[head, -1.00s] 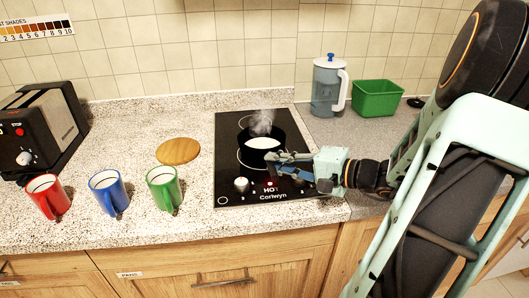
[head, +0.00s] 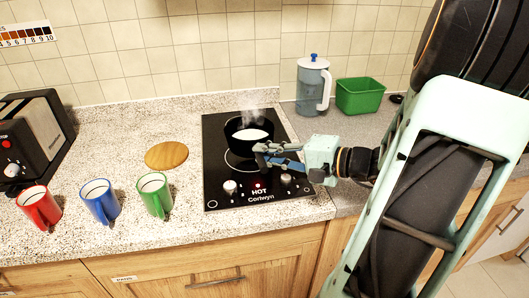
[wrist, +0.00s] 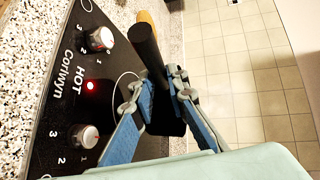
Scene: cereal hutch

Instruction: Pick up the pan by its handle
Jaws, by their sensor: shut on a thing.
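A black pan (head: 248,136) of steaming white liquid is over the back part of the black hob (head: 216,170). A bare pale burner ring shows in front of it, and the pan appears to be raised above the glass. My gripper (head: 262,152) is at the pan's front right, where its fingers hide most of the handle. In the wrist view the dark handle (wrist: 147,48) runs between the blue fingers, and my gripper (wrist: 153,90) is shut on it. The pan's bowl is not clearly visible there.
Red (head: 38,208), blue (head: 100,202) and green (head: 154,196) mugs stand at the left front. A round wooden board (head: 166,156) lies left of the hob. A jug (head: 311,88) and green tub (head: 360,96) stand behind right. A toaster (head: 38,135) is far left.

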